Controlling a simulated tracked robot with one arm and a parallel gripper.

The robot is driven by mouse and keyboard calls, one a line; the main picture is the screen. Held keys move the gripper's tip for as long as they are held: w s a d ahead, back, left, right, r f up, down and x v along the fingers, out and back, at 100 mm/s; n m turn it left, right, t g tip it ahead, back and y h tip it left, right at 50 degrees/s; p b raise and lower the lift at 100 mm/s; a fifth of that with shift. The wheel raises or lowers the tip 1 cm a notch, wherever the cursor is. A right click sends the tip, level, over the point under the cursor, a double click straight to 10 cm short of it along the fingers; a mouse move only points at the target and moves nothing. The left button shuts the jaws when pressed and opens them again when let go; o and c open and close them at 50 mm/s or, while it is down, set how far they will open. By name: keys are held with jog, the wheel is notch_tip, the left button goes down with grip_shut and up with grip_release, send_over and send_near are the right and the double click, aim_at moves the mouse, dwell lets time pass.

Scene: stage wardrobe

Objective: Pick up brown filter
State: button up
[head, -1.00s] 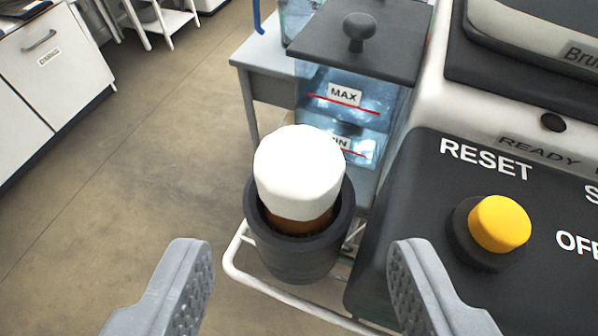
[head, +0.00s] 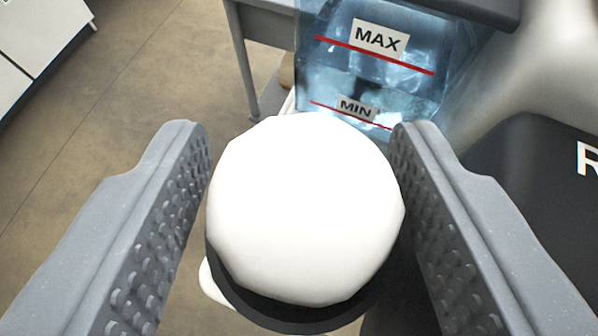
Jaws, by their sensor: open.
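The filter shows as a white rounded cap (head: 305,210) in the middle of the head view. Its brown lower part is hidden from this angle. It stands in a dark round holder (head: 290,318), of which only the lower rim shows. My gripper (head: 300,150) is open, with one grey textured finger on each side of the cap. The right finger is very close to the cap, and I cannot tell whether it touches. A narrow gap shows at the left finger.
A clear blue water tank (head: 385,75) with MAX and MIN marks stands just behind the filter. A dark machine panel (head: 545,185) is close on the right. The floor (head: 140,75) at the left is open. A white cabinet (head: 35,45) stands at the far left.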

jog(key=c, duration=0.8)
jog(key=shift+o, duration=0.2)
jog(key=shift+r, duration=0.1)
